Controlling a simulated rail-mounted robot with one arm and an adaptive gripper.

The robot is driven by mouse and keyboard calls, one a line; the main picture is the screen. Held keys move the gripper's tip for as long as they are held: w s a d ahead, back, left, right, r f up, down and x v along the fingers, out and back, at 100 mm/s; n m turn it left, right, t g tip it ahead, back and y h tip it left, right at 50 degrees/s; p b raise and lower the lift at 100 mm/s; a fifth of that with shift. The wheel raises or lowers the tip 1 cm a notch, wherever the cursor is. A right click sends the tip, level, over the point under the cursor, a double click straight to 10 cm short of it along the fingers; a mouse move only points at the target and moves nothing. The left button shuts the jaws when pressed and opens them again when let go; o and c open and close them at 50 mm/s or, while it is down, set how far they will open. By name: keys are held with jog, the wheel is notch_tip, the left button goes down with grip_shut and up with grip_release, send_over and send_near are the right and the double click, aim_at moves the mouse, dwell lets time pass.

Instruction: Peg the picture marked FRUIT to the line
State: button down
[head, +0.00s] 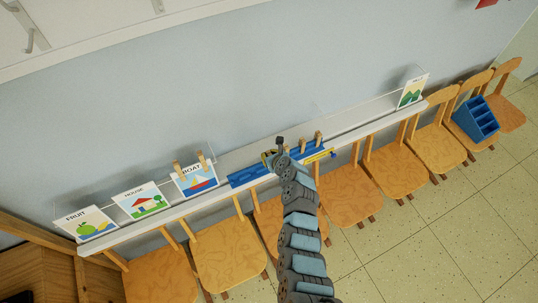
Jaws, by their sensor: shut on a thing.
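The picture marked FRUIT (88,224), with a green apple and other fruit, stands at the left end of the white ledge (180,210). My gripper (273,157) is far to its right, over the blue peg rack (245,178). It is shut on what seems to be a wooden peg, mostly hidden by the gripper and small in view. Two wooden pegs (303,141) (318,137) stand upright in the rack just right of my gripper. The line is only faintly visible above the ledge. The BOAT picture (196,181) has two pegs at its top edge.
The HOUSE picture (141,202) stands between FRUIT and BOAT. Another picture (412,92) with green shapes stands at the ledge's right end. Wooden chairs (228,259) line the front of the ledge. A blue compartment box (475,120) sits on a chair at the right.

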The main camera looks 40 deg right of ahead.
jog(key=shift+r+p, duration=2.95)
jog(key=shift+p, duration=0.3)
jog(key=shift+s, duration=0.1)
jog(key=shift+s+a+r+p, duration=0.2)
jog(key=shift+s+p, duration=0.1)
jog(key=shift+s, duration=0.45)
jog(key=shift+s+a+r+p, duration=0.15)
jog(key=shift+s+a+p, duration=0.15)
jog(key=shift+s, duration=0.5)
jog(key=shift+s+a+r+p, duration=0.15)
jog(key=shift+s+p, duration=0.2)
jog(key=shift+s, duration=0.4)
